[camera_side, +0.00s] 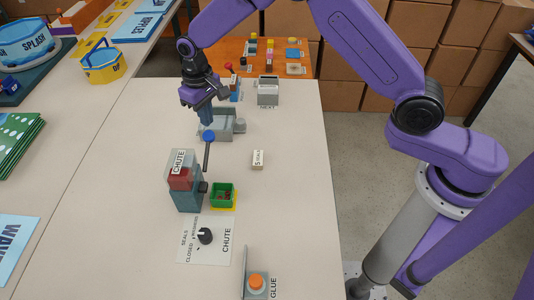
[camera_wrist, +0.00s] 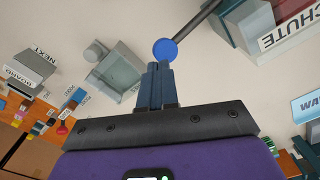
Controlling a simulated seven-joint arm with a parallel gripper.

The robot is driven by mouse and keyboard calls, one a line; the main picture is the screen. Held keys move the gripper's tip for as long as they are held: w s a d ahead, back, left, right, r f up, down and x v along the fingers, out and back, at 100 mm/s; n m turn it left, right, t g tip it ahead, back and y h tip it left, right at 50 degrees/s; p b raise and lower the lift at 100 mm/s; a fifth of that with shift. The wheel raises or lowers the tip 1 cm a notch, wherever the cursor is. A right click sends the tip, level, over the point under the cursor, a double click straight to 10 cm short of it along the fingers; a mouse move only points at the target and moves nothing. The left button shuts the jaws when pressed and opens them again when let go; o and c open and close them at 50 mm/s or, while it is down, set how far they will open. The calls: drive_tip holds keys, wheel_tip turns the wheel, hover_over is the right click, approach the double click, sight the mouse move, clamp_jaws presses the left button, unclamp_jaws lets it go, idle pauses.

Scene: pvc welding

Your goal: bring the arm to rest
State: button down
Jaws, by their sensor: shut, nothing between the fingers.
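My gripper (camera_side: 206,118) is shut and empty, with its dark blue fingers pointing down above the white table (camera_side: 295,200). In the wrist view the fingers (camera_wrist: 161,68) are pressed together, with nothing between them. A blue ball knob (camera_side: 208,136) on a dark rod shows just below the fingertips in the side view. In the wrist view the knob (camera_wrist: 165,51) appears right beyond the tips; I cannot tell whether they touch. My purple arm is bent, reaching over the table from the right.
The chute unit (camera_side: 186,200), green bin (camera_side: 222,194), dial plate (camera_side: 207,243) and orange glue button (camera_side: 256,283) stand nearer the camera. A grey fixture (camera_side: 232,127) is close beside my gripper. A grey box (camera_side: 268,95) stands farther back. The table's right side is largely clear.

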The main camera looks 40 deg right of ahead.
drive_tip(key=s+d+r+n, duration=0.2)
drive_tip(key=s+r, duration=0.3)
drive_tip(key=s, duration=0.4)
drive_tip(key=s+d+r+n, duration=0.3)
drive_tip(key=s+r, duration=0.3)
drive_tip(key=s, duration=0.2)
drive_tip(key=s+d+r+n, duration=0.1)
drive_tip(key=s+d+n, duration=0.1)
drive_tip(key=s+d, duration=0.4)
drive_tip(key=s+d+n, duration=0.2)
drive_tip(key=s+d, duration=0.5)
drive_tip(key=s, duration=0.7)
drive_tip(key=shift+s+r+n, duration=0.15)
drive_tip(key=shift+r+n, duration=0.15)
drive_tip(key=shift+r, duration=0.1)
